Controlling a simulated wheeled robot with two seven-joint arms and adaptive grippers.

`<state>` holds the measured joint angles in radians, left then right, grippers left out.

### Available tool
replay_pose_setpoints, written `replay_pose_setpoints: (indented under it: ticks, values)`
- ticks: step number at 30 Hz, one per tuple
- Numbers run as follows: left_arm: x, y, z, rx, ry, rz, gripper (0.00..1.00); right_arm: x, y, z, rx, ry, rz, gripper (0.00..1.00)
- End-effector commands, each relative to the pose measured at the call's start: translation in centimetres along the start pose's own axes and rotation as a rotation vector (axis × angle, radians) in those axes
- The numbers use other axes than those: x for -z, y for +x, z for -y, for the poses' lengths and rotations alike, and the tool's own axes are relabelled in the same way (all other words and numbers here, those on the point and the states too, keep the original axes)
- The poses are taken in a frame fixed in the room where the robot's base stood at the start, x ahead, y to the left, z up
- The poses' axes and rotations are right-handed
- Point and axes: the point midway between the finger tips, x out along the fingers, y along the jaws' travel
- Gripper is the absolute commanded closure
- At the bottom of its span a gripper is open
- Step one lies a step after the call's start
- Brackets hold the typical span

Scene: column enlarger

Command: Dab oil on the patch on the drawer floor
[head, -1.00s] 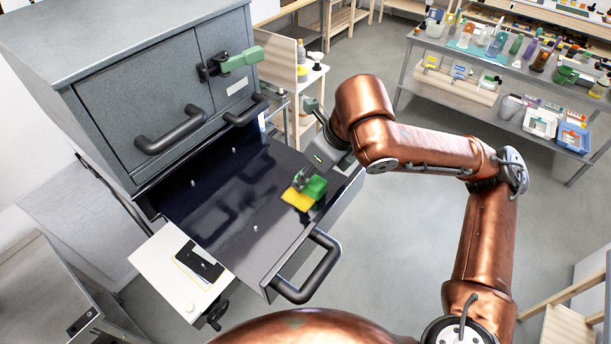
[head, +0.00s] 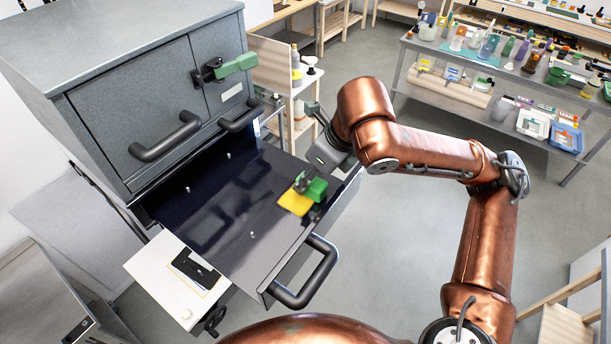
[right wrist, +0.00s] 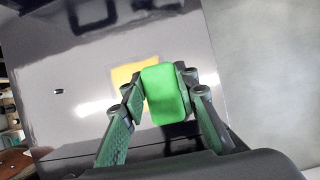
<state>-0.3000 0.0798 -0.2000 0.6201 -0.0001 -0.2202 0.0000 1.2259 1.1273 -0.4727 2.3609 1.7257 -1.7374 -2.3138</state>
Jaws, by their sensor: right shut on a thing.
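The drawer (head: 225,226) is pulled out of the grey cabinet, and its dark glossy floor shows. A yellow patch (head: 294,203) lies on the drawer floor near the right front; it also shows in the right wrist view (right wrist: 122,74). My right gripper (head: 306,186) is shut on a green block-shaped thing (right wrist: 165,95), which may be the oil dabber. The green thing is over or beside the patch's right edge and hides part of it. I cannot tell whether it touches the floor. My left gripper is not in view.
The grey cabinet (head: 130,95) stands behind the drawer, with dark bar handles and a green-handled latch (head: 235,66). The drawer's front handle (head: 308,277) sticks out. A white side shelf (head: 150,264) holds a black card (head: 195,268). Several small studs dot the drawer floor.

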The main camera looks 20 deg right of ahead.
Motion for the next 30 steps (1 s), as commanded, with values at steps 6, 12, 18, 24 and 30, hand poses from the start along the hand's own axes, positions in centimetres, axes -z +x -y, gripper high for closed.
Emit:
replay_pose_setpoints:
  ticks: [6, 12, 18, 24, 30]
  values:
    - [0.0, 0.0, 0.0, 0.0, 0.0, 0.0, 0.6, 1.1, -0.4, -0.1, 0.0, 0.0, -0.002, 1.0]
    - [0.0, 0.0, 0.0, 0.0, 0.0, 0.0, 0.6, 1.1, -0.4, -0.2, 0.0, 0.0, -0.002, 1.0]
    - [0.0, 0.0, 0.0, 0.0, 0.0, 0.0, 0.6, 1.1, -0.4, -0.8, -0.001, -0.002, -0.002, 1.0]
    - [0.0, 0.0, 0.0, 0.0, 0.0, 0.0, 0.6, 1.1, -0.4, -1.6, 0.0, -0.001, -0.002, 1.0]
    - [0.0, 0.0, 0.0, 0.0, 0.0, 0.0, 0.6, 1.1, -0.4, -1.5, -0.001, -0.001, -0.002, 1.0]
